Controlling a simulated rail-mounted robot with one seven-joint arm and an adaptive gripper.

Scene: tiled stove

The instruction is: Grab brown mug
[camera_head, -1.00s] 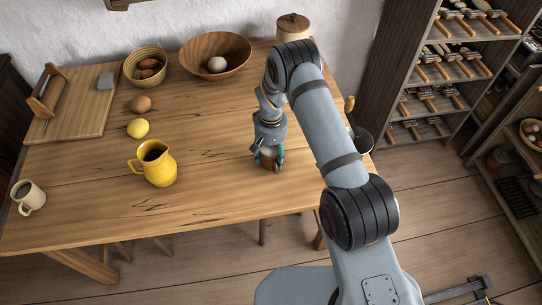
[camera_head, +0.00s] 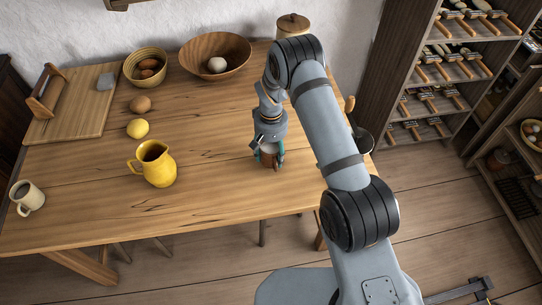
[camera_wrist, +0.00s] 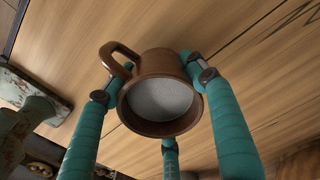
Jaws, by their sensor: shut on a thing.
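The brown mug (camera_wrist: 160,128) is between the teal fingers of my gripper (camera_wrist: 158,90) in the wrist view. Its rim faces the camera, its inside looks pale grey, and its handle points to the upper left. In the head view my gripper (camera_head: 269,158) is over the right part of the wooden table and shut on the brown mug (camera_head: 268,160), which is partly hidden by the fingers. I cannot tell clearly whether the mug's base touches the table.
A yellow pitcher (camera_head: 158,170), a lemon (camera_head: 138,128) and a cream mug (camera_head: 30,198) stand on the table (camera_head: 100,210) to the left. The table's front middle is clear.

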